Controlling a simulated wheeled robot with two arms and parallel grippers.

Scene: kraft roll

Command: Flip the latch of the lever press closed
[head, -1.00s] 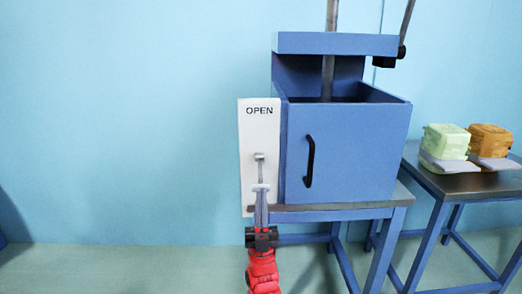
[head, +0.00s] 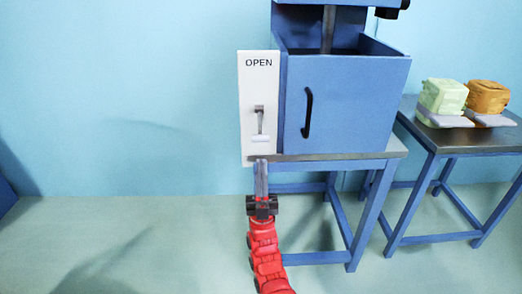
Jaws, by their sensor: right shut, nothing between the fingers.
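The blue lever press (head: 350,105) stands on a table with a blue frame. A white panel marked OPEN (head: 247,95) is at its left side. The latch (head: 260,122) on this panel is a small grey lever with a pale crossbar at its lower end, and it hangs downward. My right gripper (head: 261,162) is at the panel's bottom edge, below the latch and apart from it in the picture. Its fingers are shut with nothing between them. My left gripper is not in view.
The press table's top edge (head: 330,156) is just right of my right gripper. A second table (head: 470,138) at the right holds a pale green bale (head: 443,95) and an orange bale (head: 487,96).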

